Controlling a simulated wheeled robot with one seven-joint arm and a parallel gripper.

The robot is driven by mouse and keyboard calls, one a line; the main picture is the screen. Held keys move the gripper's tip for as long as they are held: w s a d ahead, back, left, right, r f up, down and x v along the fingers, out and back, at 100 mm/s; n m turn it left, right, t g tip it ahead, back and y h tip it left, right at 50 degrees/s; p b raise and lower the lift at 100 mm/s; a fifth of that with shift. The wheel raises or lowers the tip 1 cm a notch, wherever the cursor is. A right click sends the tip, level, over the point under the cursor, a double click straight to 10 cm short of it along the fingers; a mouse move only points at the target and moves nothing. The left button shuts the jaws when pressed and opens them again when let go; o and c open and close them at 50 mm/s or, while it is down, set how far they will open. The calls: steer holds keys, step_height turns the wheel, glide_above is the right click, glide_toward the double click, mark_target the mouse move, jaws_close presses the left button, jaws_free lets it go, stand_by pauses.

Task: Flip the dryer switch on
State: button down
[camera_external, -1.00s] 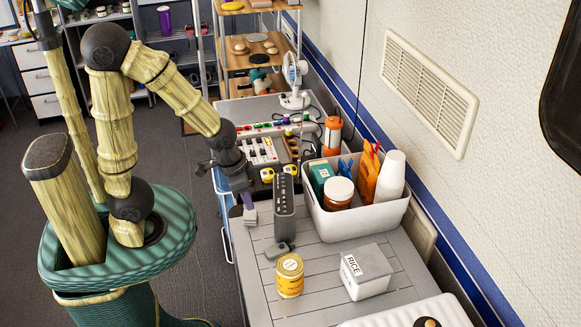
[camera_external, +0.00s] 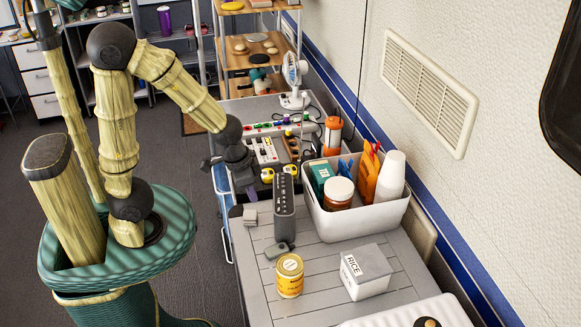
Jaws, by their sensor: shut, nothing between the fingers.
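A white panel with several dark levers (camera_external: 264,150) lies on the far part of the counter, partly hidden by my wrist. A dark grey box with a row of small round marks (camera_external: 284,195) stands upright on the near part of the counter. I see no readable label, so I cannot tell which part is the dryer switch or how it is set. My gripper (camera_external: 251,190) is shut and empty. It points down over the counter's left edge, to the left of the dark box and apart from it. Its fingertips are small and dark here.
A white bin (camera_external: 337,224) of containers stands right of the dark box. A yellow can (camera_external: 289,276) and a rice box (camera_external: 365,271) stand nearer. Yellow-topped items (camera_external: 278,172) and a fan (camera_external: 295,80) are farther back.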

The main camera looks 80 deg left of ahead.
steer(key=w+a, duration=0.8)
steer(key=a, duration=0.2)
steer(key=g+y, duration=0.1)
steer(key=g, duration=0.2)
glide_above(252, 151)
steer(key=d, duration=0.2)
step_height(252, 151, down, 5)
steer(key=shift+w+a+p, duration=0.1)
steer(key=shift+p, duration=0.2)
steer(key=f+p, duration=0.1)
steer(key=f, duration=0.3)
steer(key=a+f+p, duration=0.1)
steer(key=f, duration=0.3)
steer(key=f+p, duration=0.1)
steer(key=f, duration=0.3)
steer(key=shift+a+f, duration=0.25)
steer(key=shift+f, duration=0.65)
